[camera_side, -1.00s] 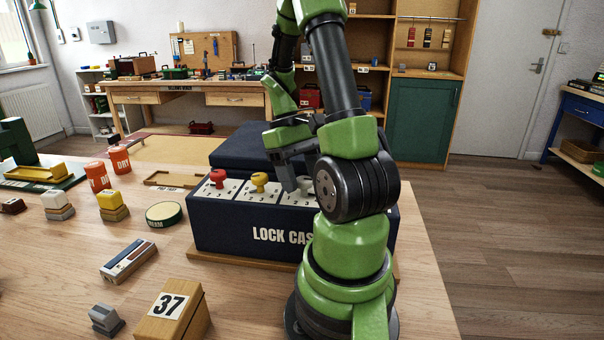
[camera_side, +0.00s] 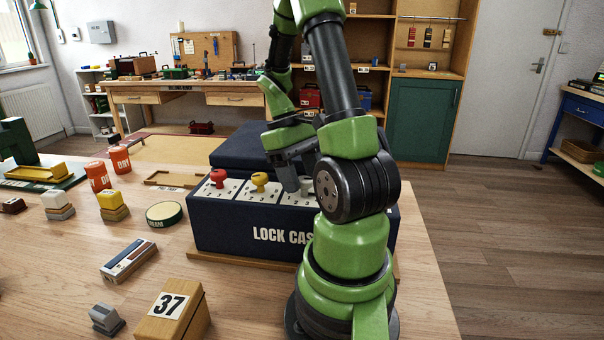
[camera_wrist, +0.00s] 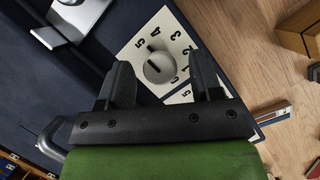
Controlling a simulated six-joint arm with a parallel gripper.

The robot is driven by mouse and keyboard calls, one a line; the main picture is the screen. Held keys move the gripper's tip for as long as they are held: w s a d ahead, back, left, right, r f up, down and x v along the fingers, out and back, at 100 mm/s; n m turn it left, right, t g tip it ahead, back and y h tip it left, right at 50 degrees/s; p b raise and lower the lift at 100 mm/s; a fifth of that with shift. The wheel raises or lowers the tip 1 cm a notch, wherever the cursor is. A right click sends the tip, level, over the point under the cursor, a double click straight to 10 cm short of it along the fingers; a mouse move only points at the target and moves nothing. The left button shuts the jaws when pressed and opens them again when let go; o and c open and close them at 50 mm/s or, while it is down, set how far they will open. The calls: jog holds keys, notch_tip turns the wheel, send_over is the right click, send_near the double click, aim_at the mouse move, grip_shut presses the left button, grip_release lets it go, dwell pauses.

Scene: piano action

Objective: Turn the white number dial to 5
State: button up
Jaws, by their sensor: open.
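The white number dial (camera_wrist: 160,68) sits on a white plate with black numerals around it in the wrist view. Its small dark mark is on the side toward the 5 and 4, but I cannot tell the exact setting. My gripper (camera_wrist: 157,60) is open, one finger on each side of the dial, with visible gaps. In the side view my gripper (camera_side: 291,184) is low over the right part of the navy lock case (camera_side: 225,228), and the dial (camera_side: 307,188) is partly hidden behind my arm.
A red knob (camera_side: 218,177) and a yellow knob (camera_side: 260,181) stand on the case left of my gripper. The raised navy part (camera_side: 240,150) is behind them. A wooden block marked 37 (camera_side: 172,312) and a round green tin (camera_side: 164,214) lie to the left.

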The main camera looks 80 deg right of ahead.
jog(key=v, duration=1)
dwell(0.4)
jog(key=w+a+r+n+t, duration=0.1)
jog(key=a+t, duration=0.4)
jog(key=a, duration=0.6)
jog(key=w+a+r+n+t, duration=0.1)
jog(key=a+r+t, duration=0.3)
jog(key=a, duration=0.7)
jog(key=shift+a+t, duration=0.15)
jog(key=shift+t, duration=0.85)
jog(key=shift+r, duration=0.1)
